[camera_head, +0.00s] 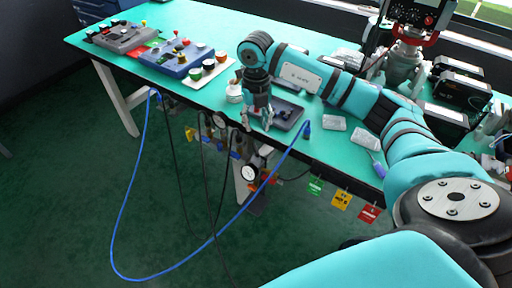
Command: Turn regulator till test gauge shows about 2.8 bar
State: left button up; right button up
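My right gripper (258,122) points down at the front edge of the bench, beside a dark tray. Its fingers look apart, with nothing visible between them. A round white-faced gauge (249,173) hangs below the bench edge, under the gripper. Another round gauge (219,121) sits further left, among brass and blue fittings (216,142) under the edge. The gauge readings are too small to read. I cannot tell which fitting is the regulator or which gauge is the test gauge. My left gripper is not in view.
The teal bench (205,22) holds a dark tray (287,113), a white jar (234,92) and a blue panel with knobs (178,60). A blue hose (148,279) loops down in front. Green, yellow and red tags (342,199) hang at the front edge.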

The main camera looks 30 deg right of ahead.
aim_at(256, 148)
notch_tip(256, 148, down, 12)
jog(key=shift+r, duration=0.1)
jog(key=shift+c, duration=0.3)
grip_shut()
